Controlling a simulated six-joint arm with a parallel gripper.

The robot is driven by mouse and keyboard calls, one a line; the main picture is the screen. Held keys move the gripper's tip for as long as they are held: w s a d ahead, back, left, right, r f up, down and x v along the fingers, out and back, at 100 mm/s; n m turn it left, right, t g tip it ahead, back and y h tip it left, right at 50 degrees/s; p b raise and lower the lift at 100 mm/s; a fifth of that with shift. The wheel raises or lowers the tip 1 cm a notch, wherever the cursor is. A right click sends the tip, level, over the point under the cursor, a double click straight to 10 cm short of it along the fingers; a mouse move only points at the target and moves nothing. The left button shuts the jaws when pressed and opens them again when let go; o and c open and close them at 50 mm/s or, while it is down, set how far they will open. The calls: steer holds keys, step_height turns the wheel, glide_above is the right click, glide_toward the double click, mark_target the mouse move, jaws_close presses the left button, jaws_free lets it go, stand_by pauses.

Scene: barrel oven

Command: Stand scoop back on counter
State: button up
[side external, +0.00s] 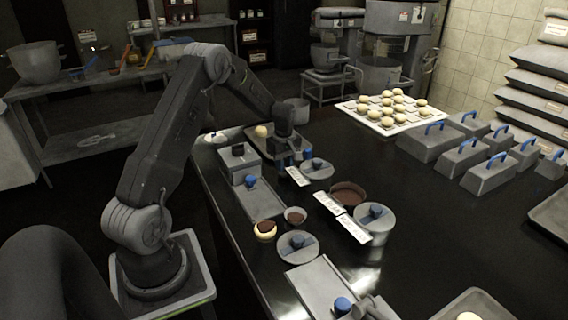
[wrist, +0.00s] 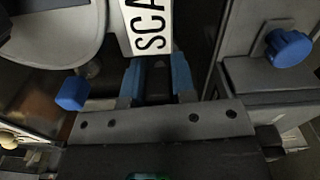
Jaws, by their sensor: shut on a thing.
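My gripper (side external: 294,160) is low over the far part of the dark counter (side external: 420,215), beside a round lidded container. In the wrist view its two blue fingers (wrist: 157,80) are closed on a dark, narrow piece (wrist: 157,74) between them. This looks like the scoop's handle. The scoop's bowl cannot be made out in either view, so I cannot tell its tilt or whether it touches the counter.
A white label card (wrist: 150,28) lies just ahead of the fingers. A round grey lid (side external: 318,168) and a blue-knobbed grey container (side external: 252,190) flank my gripper. A tray of dough balls (side external: 388,112) stands behind. Lidded grey boxes (side external: 432,142) stand at right; the counter's middle is clear.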

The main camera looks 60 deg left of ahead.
steer(key=shift+f, duration=0.65)
stand_by(0.7)
steer(key=o, duration=1)
steer(key=shift+c, duration=0.2)
steer(key=shift+r, duration=0.1)
step_height(320, 180, up, 13)
steer(key=shift+r, duration=0.15)
steer(key=s+d+r+m+t, duration=0.1)
steer(key=s+d+r+m, duration=0.1)
steer(key=d+r+m, duration=0.3)
steer(key=s+d+r+m+t, duration=0.1)
steer(key=s+d+r, duration=0.2)
steer(key=d, duration=0.5)
steer(key=s+d+r+m+t, duration=0.1)
steer(key=s+d+r+m, duration=0.1)
steer(key=d+r+m, duration=0.3)
steer(key=s+d+f+m+t, duration=0.1)
steer(key=s+d+m+t, duration=0.1)
steer(key=s+d+m, duration=0.6)
steer(key=s+d, duration=0.4)
steer(key=s, duration=0.3)
steer(key=shift+d+f+t, duration=0.3)
steer(key=shift+d, duration=0.1)
